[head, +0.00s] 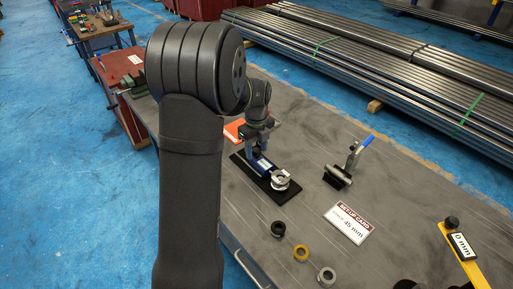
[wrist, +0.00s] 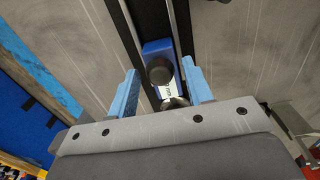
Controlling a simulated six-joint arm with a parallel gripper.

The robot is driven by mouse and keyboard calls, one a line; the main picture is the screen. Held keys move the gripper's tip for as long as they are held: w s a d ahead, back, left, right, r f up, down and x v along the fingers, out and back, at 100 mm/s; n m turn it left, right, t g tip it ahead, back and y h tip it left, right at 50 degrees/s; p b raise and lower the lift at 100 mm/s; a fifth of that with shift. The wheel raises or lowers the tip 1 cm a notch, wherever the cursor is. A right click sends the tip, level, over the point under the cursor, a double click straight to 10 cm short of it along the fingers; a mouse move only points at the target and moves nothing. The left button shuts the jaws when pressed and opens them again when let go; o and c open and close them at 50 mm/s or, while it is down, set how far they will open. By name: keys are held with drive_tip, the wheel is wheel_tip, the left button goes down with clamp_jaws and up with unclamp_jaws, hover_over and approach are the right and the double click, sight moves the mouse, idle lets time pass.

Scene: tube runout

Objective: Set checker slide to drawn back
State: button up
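The checker stands on a black base plate (head: 284,196) on the bench in the head view. Its blue slide (head: 263,166) carries a white label, and a silver round fixture (head: 281,181) sits at the near end. My gripper (head: 257,148) is low over the far end of the slide. My gripper's blue fingers (wrist: 160,88) are apart, one on each side of the knob, with gaps showing. Whether the slide is at an end stop cannot be told.
A blue-handled tool (head: 352,160) and a setup card (head: 349,222) reading 45 mm are to the right. A black ring (head: 278,229), yellow ring (head: 301,253) and grey ring (head: 327,276) lie nearer. A yellow gauge (head: 466,262) marked 0 mm is at far right.

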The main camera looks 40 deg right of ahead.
clamp_jaws()
drive_tip(key=shift+w+r, duration=0.1)
drive_tip(key=shift+w, duration=1.65)
drive_tip(key=shift+o, duration=1.1)
unclamp_jaws()
wheel_tip(320, 180, up, 17)
drive_tip(key=shift+r, duration=0.2)
